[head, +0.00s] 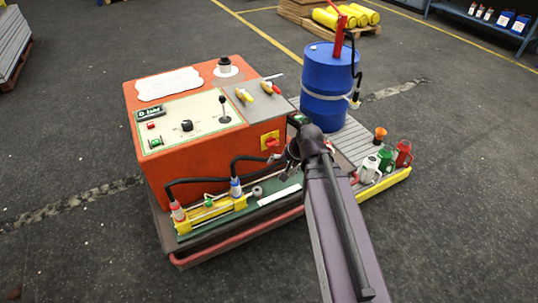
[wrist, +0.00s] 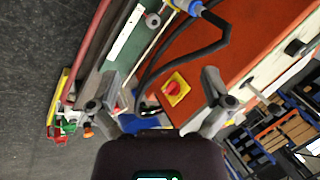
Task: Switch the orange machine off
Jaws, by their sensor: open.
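The orange machine (head: 165,185) stands on a low base at the centre of the head view. Its sloped top panel has a red button (head: 151,125), a green switch (head: 155,143), a black knob (head: 187,126) and a black lever (head: 224,108). A red rotary switch (head: 271,142) on a yellow plate sits on its front face. In the wrist view the red switch (wrist: 175,88) shows between the fingertips, farther off than they are. My gripper (wrist: 158,90) is open and empty, in front of that face. In the head view my arm partly hides the gripper.
Black hoses (head: 215,178) run along the machine's front to a yellow cylinder (head: 212,213). A blue drum (head: 325,85) with a red pump stands behind right. Oil cans (head: 386,158) and an orange-topped item stand at the right. Open floor lies in front.

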